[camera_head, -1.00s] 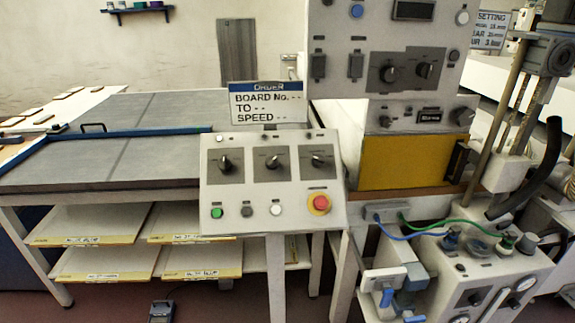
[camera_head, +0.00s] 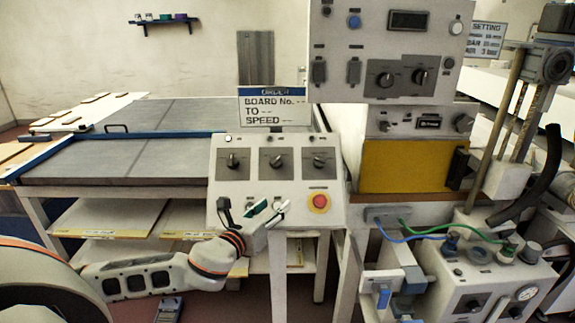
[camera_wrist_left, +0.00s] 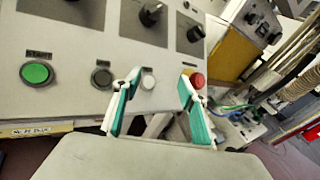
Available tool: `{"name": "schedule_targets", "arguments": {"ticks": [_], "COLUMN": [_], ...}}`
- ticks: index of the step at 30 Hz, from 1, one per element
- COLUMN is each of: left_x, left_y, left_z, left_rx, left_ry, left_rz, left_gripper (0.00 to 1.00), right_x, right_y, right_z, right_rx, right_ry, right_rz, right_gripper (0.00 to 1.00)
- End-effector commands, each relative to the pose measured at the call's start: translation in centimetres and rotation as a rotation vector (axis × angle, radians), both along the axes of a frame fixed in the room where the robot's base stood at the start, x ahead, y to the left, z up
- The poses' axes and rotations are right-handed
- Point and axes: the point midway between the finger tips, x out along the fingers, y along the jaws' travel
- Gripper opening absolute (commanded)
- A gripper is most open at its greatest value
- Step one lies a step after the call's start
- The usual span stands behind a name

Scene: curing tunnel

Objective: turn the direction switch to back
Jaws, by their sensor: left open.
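The sloped control panel (camera_head: 225,190) carries three black rotary switches in a row: left (camera_head: 233,160), middle (camera_head: 276,161) and right (camera_head: 319,161). Their labels are too small to read, so I cannot tell which is the direction switch. My left gripper (camera_head: 268,208) is open and empty in front of the panel's lower edge, below the middle switch. In the left wrist view its green-padded fingers (camera_wrist_left: 161,80) are spread, with the white button (camera_wrist_left: 148,80) between them and the switches above. My right gripper is out of view.
A red emergency button (camera_head: 319,202) sits at the panel's lower right, close to the right finger in the wrist view. The green start button (camera_wrist_left: 36,73) and a black button (camera_wrist_left: 102,76) lie left. An order sign (camera_head: 272,112) stands behind the panel.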

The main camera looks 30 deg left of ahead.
Motion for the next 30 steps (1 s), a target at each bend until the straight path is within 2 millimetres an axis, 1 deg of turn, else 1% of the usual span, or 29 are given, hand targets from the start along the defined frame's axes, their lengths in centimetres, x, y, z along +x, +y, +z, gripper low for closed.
{"name": "schedule_targets", "arguments": {"ticks": [1,6,10,14,16,24,30], "left_x": [0.6,2.0,2.5,3.1,3.9,8.0,10.0], "left_y": [0.9,3.6,5.0,5.5,5.5,5.8,5.9], "left_z": [1.3,5.0,6.7,7.2,7.3,7.3,7.1], "left_rx": [0.088,0.387,0.533,0.576,0.573,0.569,0.57], "left_ry": [-0.019,-0.059,-0.072,-0.075,-0.076,-0.076,-0.075], "left_rz": [-0.01,-0.036,-0.04,-0.039,-0.039,-0.038,-0.04], "left_gripper": [0.42,0.42,0.42,0.42,0.42,0.42,0.42], "right_x": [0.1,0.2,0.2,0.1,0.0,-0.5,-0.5], "right_y": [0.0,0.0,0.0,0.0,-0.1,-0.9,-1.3], "right_z": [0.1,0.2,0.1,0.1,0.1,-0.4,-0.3], "right_rx": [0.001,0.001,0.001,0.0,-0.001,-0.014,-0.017], "right_ry": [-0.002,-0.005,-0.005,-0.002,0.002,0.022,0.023], "right_rz": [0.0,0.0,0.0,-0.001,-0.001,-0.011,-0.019], "right_gripper": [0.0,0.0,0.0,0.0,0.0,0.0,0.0]}}
